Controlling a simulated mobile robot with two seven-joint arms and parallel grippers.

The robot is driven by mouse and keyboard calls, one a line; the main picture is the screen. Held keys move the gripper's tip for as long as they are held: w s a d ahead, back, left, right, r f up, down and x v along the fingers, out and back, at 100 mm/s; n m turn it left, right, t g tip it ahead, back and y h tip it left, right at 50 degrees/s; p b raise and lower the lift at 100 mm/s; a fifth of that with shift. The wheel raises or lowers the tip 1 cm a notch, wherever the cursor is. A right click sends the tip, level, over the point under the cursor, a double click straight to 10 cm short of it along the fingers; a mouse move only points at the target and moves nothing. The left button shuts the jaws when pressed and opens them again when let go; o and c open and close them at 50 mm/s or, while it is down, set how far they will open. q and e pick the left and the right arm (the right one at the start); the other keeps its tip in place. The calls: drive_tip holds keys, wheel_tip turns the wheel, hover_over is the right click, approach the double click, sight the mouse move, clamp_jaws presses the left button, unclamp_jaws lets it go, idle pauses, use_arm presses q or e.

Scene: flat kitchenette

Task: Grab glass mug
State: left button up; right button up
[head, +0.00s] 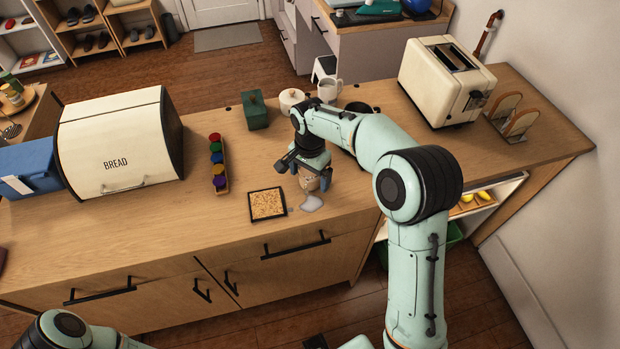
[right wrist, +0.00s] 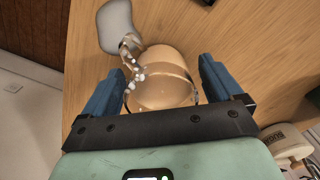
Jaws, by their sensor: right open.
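The glass mug (head: 311,184) stands on the wooden counter, partly hidden under my right gripper (head: 310,178). In the right wrist view the clear mug (right wrist: 163,90) shows between the two blue fingers of my right gripper (right wrist: 160,82), one on each side. The fingers are spread, with a visible gap to the mug at least on the right. The mug's near part is hidden behind the gripper's dark bar. Of my left arm only a part shows at the bottom left of the head view; its gripper is out of view.
A grey spoon-rest-like piece (head: 311,204) lies right by the mug, with a cork-like square trivet (head: 267,204) to its left. A rack of coloured pods (head: 218,165), a green box (head: 255,111), a white mug (head: 327,91), a bread box (head: 115,145) and a toaster (head: 440,80) stand around.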

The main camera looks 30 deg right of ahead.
drive_tip(key=shift+f, duration=0.15)
drive_tip(key=c, duration=1.2)
drive_tip(key=shift+r, duration=0.2)
